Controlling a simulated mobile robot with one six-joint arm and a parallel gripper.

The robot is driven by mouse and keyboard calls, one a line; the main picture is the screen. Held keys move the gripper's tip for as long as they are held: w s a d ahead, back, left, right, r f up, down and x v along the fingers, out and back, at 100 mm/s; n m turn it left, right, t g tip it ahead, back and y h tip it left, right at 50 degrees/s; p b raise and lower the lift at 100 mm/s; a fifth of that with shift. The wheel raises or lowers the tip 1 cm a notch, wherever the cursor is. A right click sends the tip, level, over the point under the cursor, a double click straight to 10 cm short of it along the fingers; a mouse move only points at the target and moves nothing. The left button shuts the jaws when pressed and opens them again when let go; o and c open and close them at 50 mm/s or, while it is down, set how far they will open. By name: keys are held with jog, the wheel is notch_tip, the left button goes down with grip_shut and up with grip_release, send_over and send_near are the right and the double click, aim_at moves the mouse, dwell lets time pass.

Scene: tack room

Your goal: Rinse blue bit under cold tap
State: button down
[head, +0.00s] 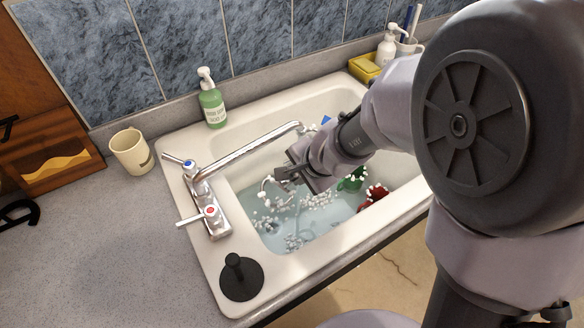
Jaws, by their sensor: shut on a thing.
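My gripper (284,174) is over the sink basin, shut on a metal bit (266,187) whose curved, foam-flecked end shows just beyond the fingers. A small blue piece (326,121) shows behind my wrist; my arm hides whether it joins the held bit. The tap spout (250,145) reaches over the basin, beyond my gripper. The blue-marked cold handle (188,165) is at the far end of the tap base, and the red-marked handle (209,211) is nearer. No water stream is visible at the spout.
The basin holds foamy water (300,228) with a green item (352,180) and a red item (375,196). A black plunger-like stopper (240,277) stands on the sink's front corner. A green soap bottle (212,100), cream mug (131,152) and yellow sponge holder (364,68) stand around it.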

aim_at(283, 182)
jog(key=shift+s+a, duration=0.5)
jog(key=shift+a, duration=0.25)
jog(key=shift+s+a, duration=0.5)
jog(key=shift+a, duration=0.25)
jog(key=shift+w, duration=0.1)
jog(key=shift+w+d, duration=0.15)
jog(key=shift+w, duration=0.45)
jog(key=shift+w+d, duration=0.15)
jog(key=shift+w, duration=0.45)
jog(key=shift+s, duration=0.1)
jog(key=shift+s+d+b, duration=0.3)
jog(key=shift+s+d, duration=0.2)
jog(key=shift+s, duration=0.25)
jog(key=shift+s+d+b, duration=0.3)
jog(key=shift+s+d, duration=0.2)
jog(key=shift+s, duration=0.2)
jog(key=shift+w+a, duration=0.1)
jog(key=shift+w, duration=0.05)
